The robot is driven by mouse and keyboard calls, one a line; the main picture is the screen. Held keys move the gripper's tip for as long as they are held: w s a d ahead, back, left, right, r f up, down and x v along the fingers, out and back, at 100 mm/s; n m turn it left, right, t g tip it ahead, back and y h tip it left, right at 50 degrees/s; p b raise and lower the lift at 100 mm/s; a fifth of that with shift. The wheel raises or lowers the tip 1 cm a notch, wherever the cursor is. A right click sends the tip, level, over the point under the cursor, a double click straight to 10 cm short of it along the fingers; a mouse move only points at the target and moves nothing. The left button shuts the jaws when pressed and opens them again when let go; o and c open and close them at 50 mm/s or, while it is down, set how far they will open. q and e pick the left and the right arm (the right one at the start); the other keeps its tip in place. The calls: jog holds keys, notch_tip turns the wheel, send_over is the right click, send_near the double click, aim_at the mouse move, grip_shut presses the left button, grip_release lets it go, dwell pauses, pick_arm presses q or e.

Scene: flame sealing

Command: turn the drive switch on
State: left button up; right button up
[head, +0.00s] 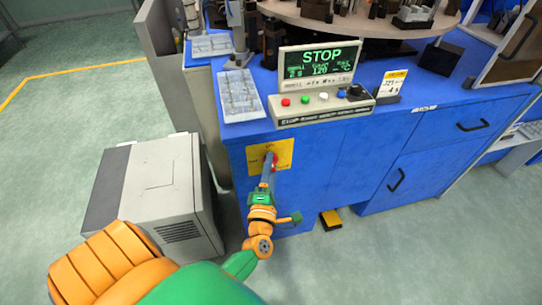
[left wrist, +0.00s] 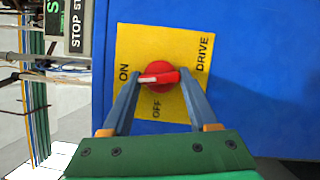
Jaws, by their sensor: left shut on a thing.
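The drive switch is a red knob (left wrist: 160,76) with a white pointer bar, on a yellow plate (left wrist: 128,50) marked ON, OFF and DRIVE. In the left wrist view the white bar lies nearly level, with its end towards the ON mark on the left. In the head view the plate (head: 284,152) is on the blue cabinet's front, and the knob is mostly hidden. My left gripper (left wrist: 160,82) has one finger on each side of the knob and is shut on it. It also shows in the head view (head: 269,166). My right gripper is not in view.
A control box (head: 322,107) with several buttons stands on the blue cabinet (head: 325,165), below a display (head: 318,62) reading STOP. A grey machine (head: 150,190) stands close left of my left arm. A yellow-and-black pedal (head: 331,219) lies on the floor.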

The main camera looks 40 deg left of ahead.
pick_arm(q)
jog(key=shift+m+g+p, duration=0.4)
jog(key=shift+m+p, duration=0.7)
jog(key=shift+p, duration=0.1)
jog(key=shift+h, duration=0.3)
jog(key=o, duration=1.4)
jog(key=shift+s, duration=0.1)
jog(key=v, duration=0.7)
jog(key=shift+d, duration=0.1)
